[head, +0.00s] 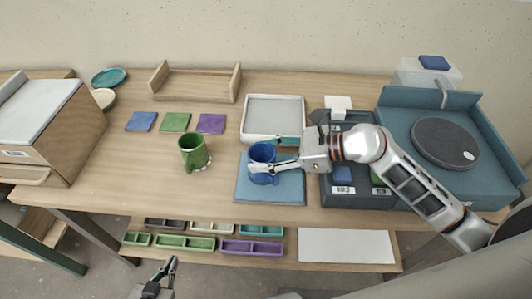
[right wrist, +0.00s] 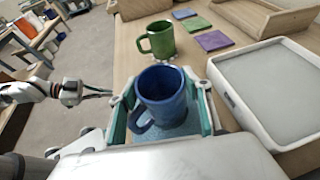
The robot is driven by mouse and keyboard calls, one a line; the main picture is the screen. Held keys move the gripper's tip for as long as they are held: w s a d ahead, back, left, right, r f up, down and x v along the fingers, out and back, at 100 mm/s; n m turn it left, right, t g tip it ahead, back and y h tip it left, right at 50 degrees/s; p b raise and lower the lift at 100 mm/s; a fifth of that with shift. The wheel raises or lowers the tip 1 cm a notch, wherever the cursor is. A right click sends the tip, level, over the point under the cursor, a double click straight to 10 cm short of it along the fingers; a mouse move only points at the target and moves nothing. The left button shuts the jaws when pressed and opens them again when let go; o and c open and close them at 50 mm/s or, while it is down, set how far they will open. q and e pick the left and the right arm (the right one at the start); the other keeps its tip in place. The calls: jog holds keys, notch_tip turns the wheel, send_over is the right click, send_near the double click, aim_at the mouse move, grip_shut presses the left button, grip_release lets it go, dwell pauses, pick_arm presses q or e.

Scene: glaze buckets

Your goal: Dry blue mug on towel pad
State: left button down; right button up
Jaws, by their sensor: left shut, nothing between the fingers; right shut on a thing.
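The blue mug (head: 262,153) is upright over the blue towel pad (head: 285,190) near the table's front edge. My right gripper (head: 270,160) reaches in from the right and is shut on the mug. In the right wrist view the blue mug (right wrist: 162,95) sits between the two fingers, its handle toward the lower left. The pad (right wrist: 180,128) shows below it there. I cannot tell whether the mug's base touches the pad. My left gripper (head: 169,266) is shut and empty, low in front of the table.
A green mug (head: 194,152) stands left of the pad. Blue, green and purple tiles (head: 175,122) lie behind it. A white tray (head: 247,118) is behind the pad. Dark bucket stations and a pottery wheel (head: 445,142) fill the right side. The table's left front is clear.

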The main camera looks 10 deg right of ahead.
jog(key=shift+s+d+b, duration=0.15)
jog(key=shift+d+b, duration=0.1)
jog(key=shift+d, duration=0.35)
jog(key=shift+s+d+b, duration=0.15)
jog(key=shift+d+b, duration=0.05)
jog(key=shift+d, duration=0.4)
jog(key=shift+d+f, duration=0.1)
jog(key=shift+s+d+b, duration=0.2)
jog(key=shift+d+b, duration=0.05)
jog(key=shift+d, duration=0.3)
jog(key=shift+s+d+b, duration=0.15)
jog(key=shift+d+b, duration=0.1)
jog(key=shift+d, duration=0.25)
jog(key=shift+a, duration=0.15)
jog(key=shift+w+a+p, duration=0.25)
jog(key=shift+a+p, duration=0.15)
jog(key=shift+a, duration=0.25)
jog(key=shift+w+a+p, duration=0.25)
jog(key=shift+a+p, duration=0.05)
jog(key=shift+a, duration=0.55)
jog(key=shift+w+a+p, duration=0.2)
jog(key=shift+a+p, duration=0.05)
jog(key=shift+a, duration=0.55)
